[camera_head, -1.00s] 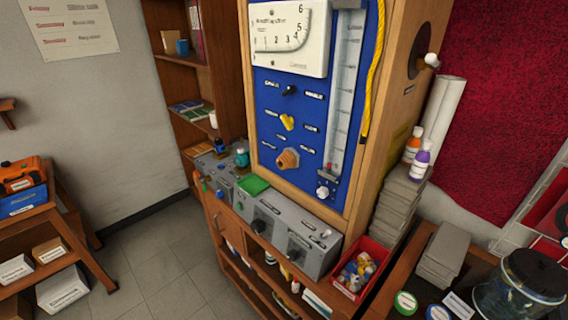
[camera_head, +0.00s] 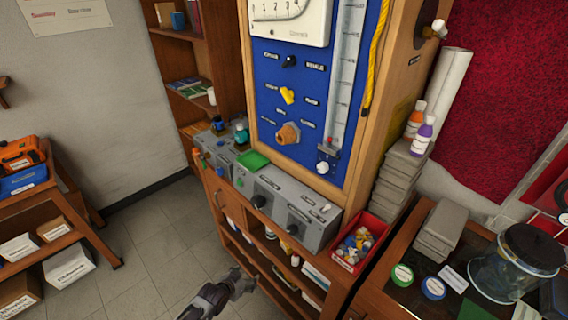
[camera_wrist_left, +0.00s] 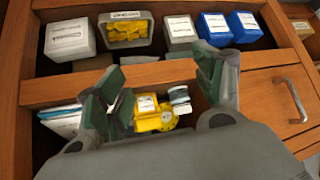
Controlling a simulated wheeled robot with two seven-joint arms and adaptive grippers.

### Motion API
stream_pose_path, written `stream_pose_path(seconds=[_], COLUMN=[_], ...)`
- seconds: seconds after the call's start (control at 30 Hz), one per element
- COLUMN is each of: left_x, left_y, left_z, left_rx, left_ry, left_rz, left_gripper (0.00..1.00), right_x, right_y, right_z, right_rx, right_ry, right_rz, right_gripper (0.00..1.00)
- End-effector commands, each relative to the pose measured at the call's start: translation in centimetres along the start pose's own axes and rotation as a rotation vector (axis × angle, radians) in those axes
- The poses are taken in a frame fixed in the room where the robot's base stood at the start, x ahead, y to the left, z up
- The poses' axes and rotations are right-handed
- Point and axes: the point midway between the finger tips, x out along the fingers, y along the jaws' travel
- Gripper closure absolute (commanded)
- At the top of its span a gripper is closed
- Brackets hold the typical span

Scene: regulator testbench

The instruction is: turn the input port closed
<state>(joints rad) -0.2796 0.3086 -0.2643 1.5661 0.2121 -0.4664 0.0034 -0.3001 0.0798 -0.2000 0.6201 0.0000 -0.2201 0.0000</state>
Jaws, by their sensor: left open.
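The blue panel (camera_head: 312,162) of the test bench stands upright in the head view. It carries a black knob (camera_head: 289,62), a yellow lever knob (camera_head: 287,96), a brown-orange round fitting (camera_head: 288,134) and a small white knob (camera_head: 323,167). The labels beside them are too small to read, so I cannot tell which one is the input port. My left gripper (camera_head: 242,280) is low, in front of the cabinet and well below the panel. In the left wrist view, my left gripper (camera_wrist_left: 163,82) is open and empty, facing the cabinet shelves. My right gripper is out of view.
A grey control box (camera_head: 290,208) sits on the ledge below the panel. A red bin (camera_head: 346,267) of small parts stands to its right. The shelves below hold white, blue and yellow boxes; a blue box (camera_wrist_left: 214,28) shows in the wrist view. Open floor (camera_head: 150,240) lies to the left.

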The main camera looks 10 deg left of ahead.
Motion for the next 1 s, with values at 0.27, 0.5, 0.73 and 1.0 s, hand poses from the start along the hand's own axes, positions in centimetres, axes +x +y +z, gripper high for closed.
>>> stream_pose_path(seconds=[0.27,0.5,0.73,1.0], left_x=[-3.9,-8.4,-12.0,-15.2], left_y=[1.9,4.3,6.3,8.0], left_z=[-9.5,-16.4,-20.4,-24.5], left_rx=[0.033,0.064,0.088,0.115], left_ry=[0.134,0.237,0.304,0.404], left_rz=[0.053,0.109,0.151,0.202], left_gripper=[0.31,0.31,0.31,0.31], right_x=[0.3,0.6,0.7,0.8], right_y=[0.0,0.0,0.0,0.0], right_z=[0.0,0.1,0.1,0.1], right_rx=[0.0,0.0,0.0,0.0], right_ry=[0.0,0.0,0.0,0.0], right_rz=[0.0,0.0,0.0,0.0], right_gripper=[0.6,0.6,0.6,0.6])
